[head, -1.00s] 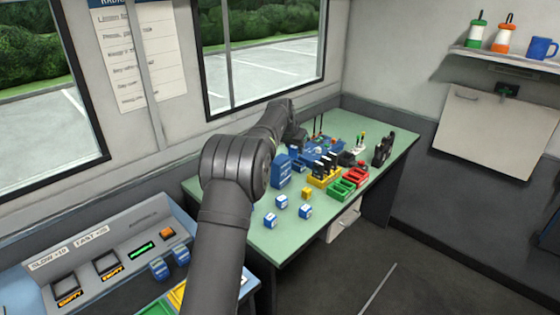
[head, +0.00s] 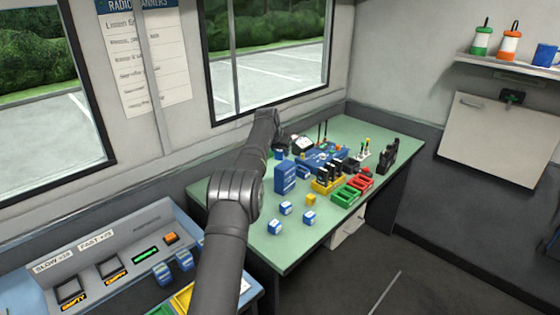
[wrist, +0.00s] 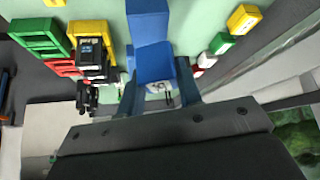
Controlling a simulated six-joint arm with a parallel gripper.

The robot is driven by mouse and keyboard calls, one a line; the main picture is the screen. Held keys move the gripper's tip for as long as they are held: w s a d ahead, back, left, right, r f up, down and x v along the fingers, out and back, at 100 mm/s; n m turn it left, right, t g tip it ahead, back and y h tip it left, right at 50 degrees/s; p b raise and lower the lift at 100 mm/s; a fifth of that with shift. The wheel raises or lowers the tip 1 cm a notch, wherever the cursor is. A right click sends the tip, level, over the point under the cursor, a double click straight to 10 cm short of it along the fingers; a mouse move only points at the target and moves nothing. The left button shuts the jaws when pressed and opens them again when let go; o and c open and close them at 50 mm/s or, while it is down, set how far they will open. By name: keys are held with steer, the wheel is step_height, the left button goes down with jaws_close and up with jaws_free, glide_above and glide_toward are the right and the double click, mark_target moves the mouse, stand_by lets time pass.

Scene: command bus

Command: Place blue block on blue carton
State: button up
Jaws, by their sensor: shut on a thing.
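The blue carton (head: 285,179) stands upright on the green table, and it shows large at the top middle of the wrist view (wrist: 152,55). My gripper (head: 279,149) is beyond the carton, above its far side. It is shut on the blue block (head: 279,155), which hangs just behind and above the carton's top. In the wrist view the block's pale printed face (wrist: 158,89) shows between the fingers. Whether block and carton touch cannot be told.
Blue-and-white blocks (head: 285,208) and a yellow block (head: 310,200) lie nearer me. Right of the carton are a yellow rack (head: 327,187) with black radios, a green tray (head: 345,196) and a red tray (head: 361,182). A blue console (head: 325,156) stands behind.

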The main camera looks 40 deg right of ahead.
mark_target(280, 159)
steer(key=shift+w+f, duration=0.1)
steer(key=shift+f, duration=1.95)
steer(key=o, duration=1)
steer(key=shift+f, duration=0.15)
steer(key=shift+c, duration=0.2)
steer(key=shift+a+r, duration=0.25)
steer(key=shift+r, duration=0.4)
steer(key=v, duration=1.1)
steer(key=shift+d+f, duration=0.1)
steer(key=shift+f, duration=0.05)
steer(key=x, duration=1.2)
steer(key=shift+f, duration=0.1)
